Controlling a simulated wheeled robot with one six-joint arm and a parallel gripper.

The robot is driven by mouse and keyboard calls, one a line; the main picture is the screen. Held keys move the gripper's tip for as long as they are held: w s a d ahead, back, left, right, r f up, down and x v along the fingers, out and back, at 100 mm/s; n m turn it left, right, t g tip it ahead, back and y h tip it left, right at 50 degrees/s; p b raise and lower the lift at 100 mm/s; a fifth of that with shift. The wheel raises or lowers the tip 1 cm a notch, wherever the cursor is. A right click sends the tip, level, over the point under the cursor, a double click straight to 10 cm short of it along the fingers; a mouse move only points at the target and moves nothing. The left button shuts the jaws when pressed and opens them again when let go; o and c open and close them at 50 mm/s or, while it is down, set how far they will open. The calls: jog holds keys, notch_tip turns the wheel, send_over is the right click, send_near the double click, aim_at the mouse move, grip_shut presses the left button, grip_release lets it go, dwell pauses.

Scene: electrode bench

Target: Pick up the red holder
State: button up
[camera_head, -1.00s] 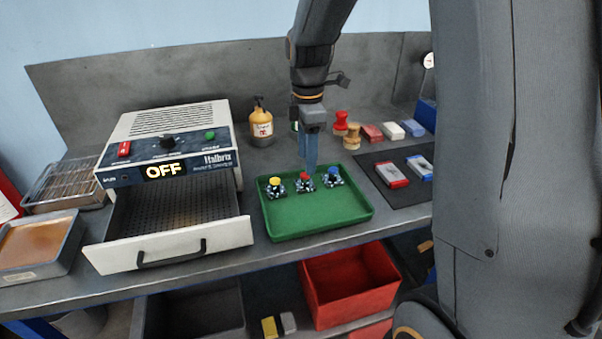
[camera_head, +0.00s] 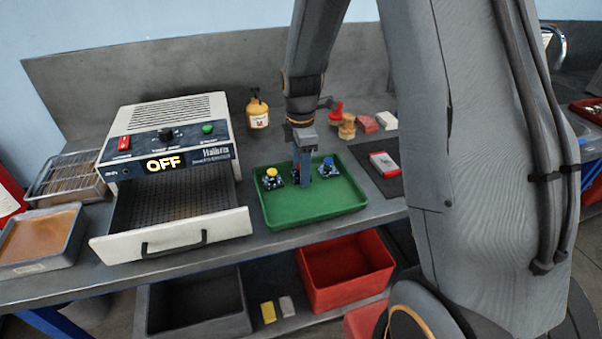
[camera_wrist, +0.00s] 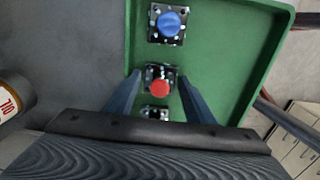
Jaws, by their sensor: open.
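The red holder (camera_wrist: 160,88) stands in the green tray (camera_wrist: 228,75), its round red top on a dark, metallic square base. In the wrist view it lies between the two spread fingers of my open gripper (camera_wrist: 160,76), which holds nothing. In the head view my gripper (camera_head: 303,172) points down into the tray and mostly hides the red holder. The blue holder (camera_head: 328,167) stands to its right, also seen in the wrist view (camera_wrist: 168,22). The yellow holder (camera_head: 271,178) stands to its left; in the wrist view its top is hidden by my gripper.
An oven marked OFF (camera_head: 165,140) with its drawer (camera_head: 170,236) pulled out stands left of the tray. A yellow bottle (camera_head: 258,113) is behind the tray. A dark mat with a red and white block (camera_head: 384,164) lies to the right. Bins sit below the bench.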

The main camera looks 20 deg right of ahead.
jog(key=c, duration=1)
jog(key=shift+r, duration=0.1)
jog(key=shift+c, duration=0.2)
